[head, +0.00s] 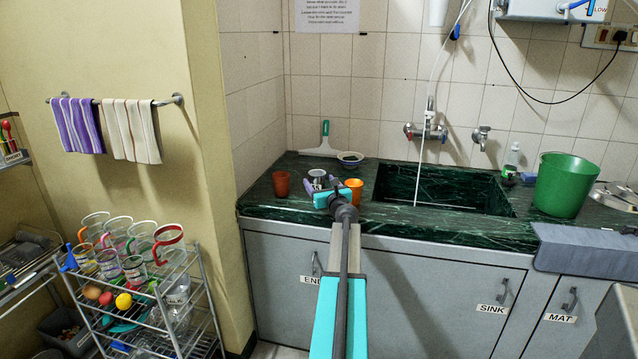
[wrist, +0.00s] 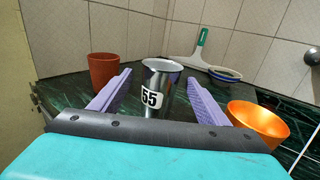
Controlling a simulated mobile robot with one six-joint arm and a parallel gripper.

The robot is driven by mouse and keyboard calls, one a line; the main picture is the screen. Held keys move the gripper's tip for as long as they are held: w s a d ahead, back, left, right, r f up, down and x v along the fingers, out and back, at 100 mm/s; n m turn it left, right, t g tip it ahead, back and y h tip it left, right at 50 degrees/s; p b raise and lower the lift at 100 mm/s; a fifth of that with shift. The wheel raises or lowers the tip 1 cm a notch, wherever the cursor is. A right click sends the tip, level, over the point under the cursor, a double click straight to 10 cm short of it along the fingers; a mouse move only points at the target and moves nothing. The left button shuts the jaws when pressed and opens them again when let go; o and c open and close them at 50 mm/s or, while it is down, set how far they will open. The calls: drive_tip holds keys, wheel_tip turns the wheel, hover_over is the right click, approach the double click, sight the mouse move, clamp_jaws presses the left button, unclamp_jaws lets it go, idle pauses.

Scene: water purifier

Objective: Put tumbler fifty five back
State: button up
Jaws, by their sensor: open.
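Tumbler fifty five (wrist: 158,88) is a shiny metal cup with a white "55" label. It stands upright on the dark green marble counter, and in the head view its top (head: 317,174) shows beyond my gripper. My gripper (wrist: 158,100) is open, with its two purple fingers on either side of the tumbler and a visible gap at each side. In the head view my gripper (head: 318,184) is low over the counter, left of the sink. The tumbler's lower part is partly hidden by my gripper body in the wrist view.
A brown cup (head: 281,184) stands left of the tumbler and an orange cup (head: 354,190) right of it. A squeegee (head: 323,144) and a small bowl (head: 350,158) are behind. The sink (head: 440,190) is to the right. A wire rack (head: 150,300) with several mugs stands at left.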

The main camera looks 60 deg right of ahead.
drive_tip(key=v, duration=1)
drive_tip(key=shift+s+a, duration=0.2)
drive_tip(key=shift+s, duration=0.05)
idle(0.8)
